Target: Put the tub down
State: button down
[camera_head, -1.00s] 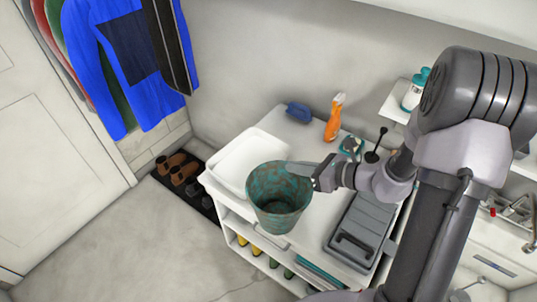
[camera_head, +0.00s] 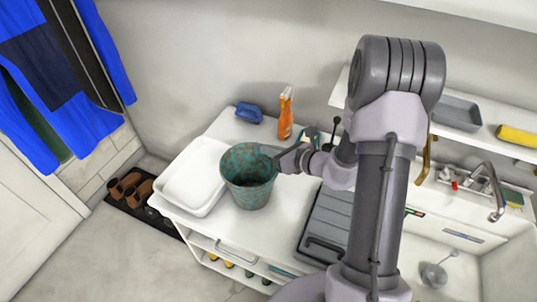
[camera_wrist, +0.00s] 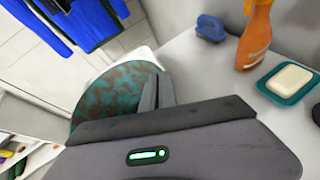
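The tub (camera_head: 248,185) is a round, teal bucket with brown patches, open at the top and roughly upright. In the head view it shows over the white countertop (camera_head: 275,220), just right of the white tray. I cannot tell whether its base touches the top. My gripper (camera_head: 276,158) reaches in from the right and is shut on the tub's rim. In the wrist view the tub (camera_wrist: 110,92) shows behind my gripper (camera_wrist: 153,92), with a finger at its wall; the lower part of the tub is hidden.
A white tray (camera_head: 192,178) stands left of the tub. A blue brush (camera_head: 249,112) and orange spray bottle (camera_head: 286,115) stand behind. The wrist view shows soap on a teal dish (camera_wrist: 290,82). Shoes (camera_head: 130,188) are on the floor.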

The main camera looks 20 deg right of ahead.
jog(key=shift+r, duration=0.1)
jog(key=c, duration=1.7)
grip_release()
